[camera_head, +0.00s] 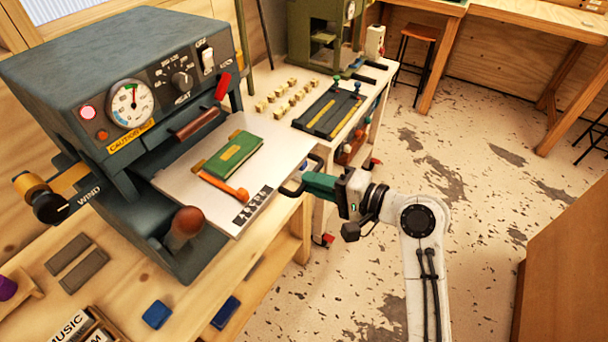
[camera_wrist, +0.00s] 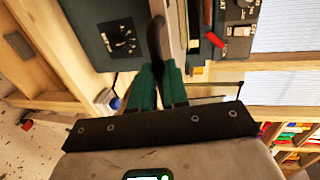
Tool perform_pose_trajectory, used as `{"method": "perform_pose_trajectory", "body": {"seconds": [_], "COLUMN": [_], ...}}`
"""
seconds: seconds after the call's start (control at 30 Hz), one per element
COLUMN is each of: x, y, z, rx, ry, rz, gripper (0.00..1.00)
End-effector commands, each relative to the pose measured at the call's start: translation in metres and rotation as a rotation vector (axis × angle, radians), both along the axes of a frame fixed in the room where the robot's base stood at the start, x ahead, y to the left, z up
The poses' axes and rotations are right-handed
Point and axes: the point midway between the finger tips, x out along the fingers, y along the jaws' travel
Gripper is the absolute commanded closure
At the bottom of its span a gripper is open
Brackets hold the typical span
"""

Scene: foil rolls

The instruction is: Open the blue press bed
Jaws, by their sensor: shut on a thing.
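The blue-grey press (camera_head: 60,80) stands on the wooden bench at the left in the head view. Its pale flat bed (camera_head: 170,183) sticks out of the front, toward my arm. A green book (camera_head: 236,152) and an orange-handled tool (camera_head: 222,187) lie on the bed. A dark loop handle (camera_head: 291,190) is at the bed's outer edge. My gripper (camera_head: 308,183) has green fingers shut on this handle. In the wrist view, the dark handle (camera_wrist: 156,38) rises from between the green fingers (camera_wrist: 157,75).
A brown round knob (camera_head: 187,222) stands beside the bed's near side. A green machine (camera_head: 318,35) and a black tray (camera_head: 330,110) are on the white table behind. Blue pads (camera_head: 157,314) lie on the bench. Speckled floor is open around my arm.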

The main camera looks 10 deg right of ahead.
Motion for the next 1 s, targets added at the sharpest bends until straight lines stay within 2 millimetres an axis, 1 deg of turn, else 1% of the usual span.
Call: {"method": "perform_pose_trajectory", "body": {"seconds": [0.4,0.43,0.67,0.9,1.0], "x": [-0.0020,-0.0020,-0.0018,-0.0018,-0.0045], "y": [-0.0019,-0.0019,-0.0017,-0.0020,-0.0064], "z": [-0.0015,-0.0015,-0.0008,-0.0004,0.0000], "rx": [-0.001,-0.001,-0.001,0.000,0.000], "ry": [0.002,0.002,0.001,0.000,0.000], "rz": [0.001,0.001,0.001,0.000,-0.001], "gripper": [1.00,0.83,0.61,0.60,0.60]}}
